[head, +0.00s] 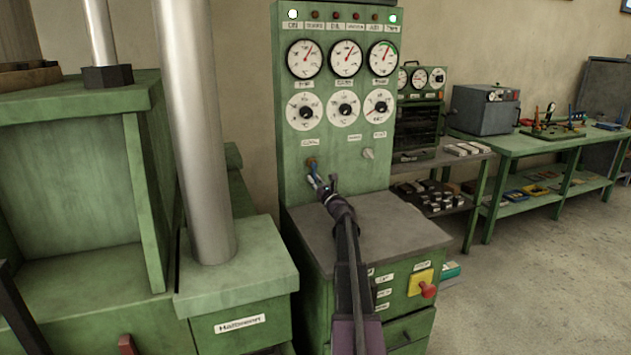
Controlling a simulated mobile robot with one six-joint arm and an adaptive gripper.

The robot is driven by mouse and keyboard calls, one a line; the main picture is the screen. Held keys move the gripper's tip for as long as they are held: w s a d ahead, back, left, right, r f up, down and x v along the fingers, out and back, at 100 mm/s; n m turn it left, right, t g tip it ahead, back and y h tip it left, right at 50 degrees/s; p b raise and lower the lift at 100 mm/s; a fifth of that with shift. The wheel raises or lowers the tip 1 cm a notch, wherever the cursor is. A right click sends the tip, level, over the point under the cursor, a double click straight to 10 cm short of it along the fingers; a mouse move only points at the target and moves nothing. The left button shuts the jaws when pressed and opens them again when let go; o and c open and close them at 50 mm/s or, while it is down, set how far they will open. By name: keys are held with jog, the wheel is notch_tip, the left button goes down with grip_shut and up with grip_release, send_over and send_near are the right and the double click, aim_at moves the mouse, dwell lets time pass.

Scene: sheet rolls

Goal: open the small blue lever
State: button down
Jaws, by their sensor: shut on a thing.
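The small blue lever (314,170) sits low on the left of the green control panel (292,150), on a brownish mount below a small label. Only a bit of the blue shows; my gripper covers the rest. My gripper (319,182) reaches up to the panel from below and is shut on the lever. Its fingers are small in this view, and the lever's exact angle is hard to tell.
Gauges and dials (345,58) fill the panel above. A grey knob (367,153) is right of the lever. A dark top (405,230) lies below my arm, over a red button (427,290). A steel column (198,130) stands left. Benches (540,146) are at right; floor there is clear.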

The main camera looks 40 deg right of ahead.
jog(key=c, duration=0.8)
grip_release()
jog(key=shift+o, duration=0.8)
jog(key=shift+s+d, duration=0.1)
jog(key=shift+s, duration=0.1)
grip_shut()
jog(key=s+d+n+g+h+p, duration=0.1)
jog(key=s+n+g+h+p, duration=0.2)
jog(key=s+n, duration=1.1)
jog(key=shift+d+f+n+g+p, duration=0.25)
jog(key=shift+n+g+p, duration=0.45)
jog(key=shift+p, duration=1)
